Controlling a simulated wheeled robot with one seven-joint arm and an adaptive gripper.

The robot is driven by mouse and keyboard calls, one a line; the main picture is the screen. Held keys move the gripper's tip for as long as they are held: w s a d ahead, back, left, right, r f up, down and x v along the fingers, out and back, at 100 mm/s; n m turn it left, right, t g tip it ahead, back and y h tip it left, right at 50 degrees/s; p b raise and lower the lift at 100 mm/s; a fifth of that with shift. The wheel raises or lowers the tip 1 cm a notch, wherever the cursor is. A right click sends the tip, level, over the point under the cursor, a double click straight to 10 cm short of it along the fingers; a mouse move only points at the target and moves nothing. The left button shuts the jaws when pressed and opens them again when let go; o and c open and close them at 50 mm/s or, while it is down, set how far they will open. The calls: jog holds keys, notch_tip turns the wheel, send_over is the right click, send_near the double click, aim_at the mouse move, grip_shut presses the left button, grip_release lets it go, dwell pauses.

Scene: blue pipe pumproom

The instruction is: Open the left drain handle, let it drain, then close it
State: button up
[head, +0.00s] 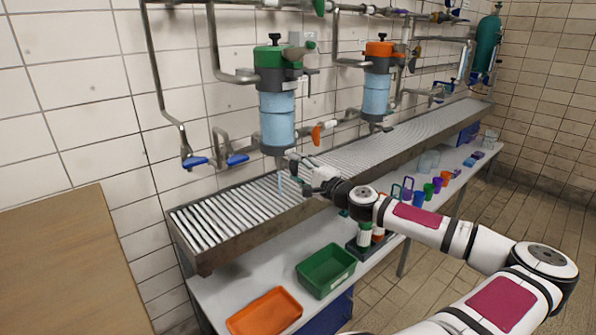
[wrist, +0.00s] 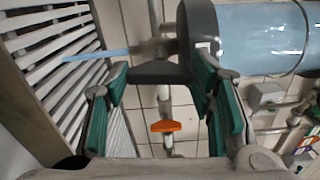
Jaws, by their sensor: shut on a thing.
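The left filter housing (head: 277,115), with a green head and light blue body, hangs over the slatted rack. My gripper (head: 297,162) is at its lower end. In the wrist view, my gripper's green-padded fingers (wrist: 160,70) are shut on the dark grey drain handle (wrist: 158,74), just beside the housing's bottom (wrist: 203,30). A thin light blue stream (wrist: 95,53) runs from the drain outlet toward the slats. The stream also shows in the head view (head: 280,182). My gripper mostly hides the handle in the head view.
The slatted metal rack (head: 225,222) runs along the wall. A second housing with an orange head (head: 376,85) stands to the right. An orange valve handle (head: 316,134) and blue valve handles (head: 195,162) are on nearby pipes. Green (head: 326,270) and orange (head: 264,312) trays sit below.

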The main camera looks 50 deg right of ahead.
jog(key=shift+n, duration=0.7)
jog(key=o, duration=1.2)
jog(key=shift+c, duration=0.2)
jog(key=v, duration=1.2)
jog(key=shift+f, duration=0.1)
